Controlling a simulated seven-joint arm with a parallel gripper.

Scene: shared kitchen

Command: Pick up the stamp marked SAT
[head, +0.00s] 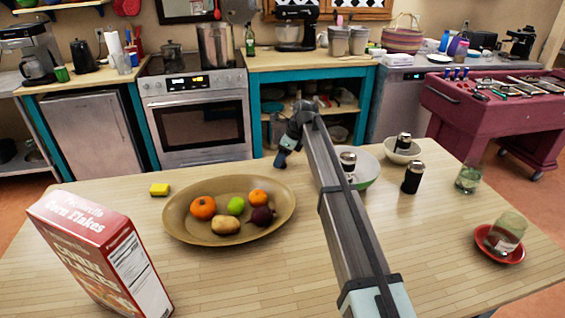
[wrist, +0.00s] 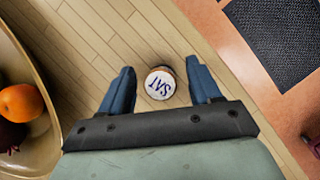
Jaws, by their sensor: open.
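In the wrist view, a small round stamp (wrist: 160,84) with a white top and dark letters stands on the wooden table. The letters look like SAT, seen upside down. My gripper (wrist: 160,66) is open, with one blue finger on either side of the stamp and visible gaps between. In the head view, my gripper (head: 281,159) is low at the table's far edge, right of the fruit platter. The stamp cannot be made out there.
A brown platter (head: 180,222) of fruit lies left of my gripper. Dark cylinders with pale tops include one in a bowl (head: 403,141) and one on the table (head: 412,178). A cereal box (head: 95,250) stands at front left. The table's edge is close to the stamp.

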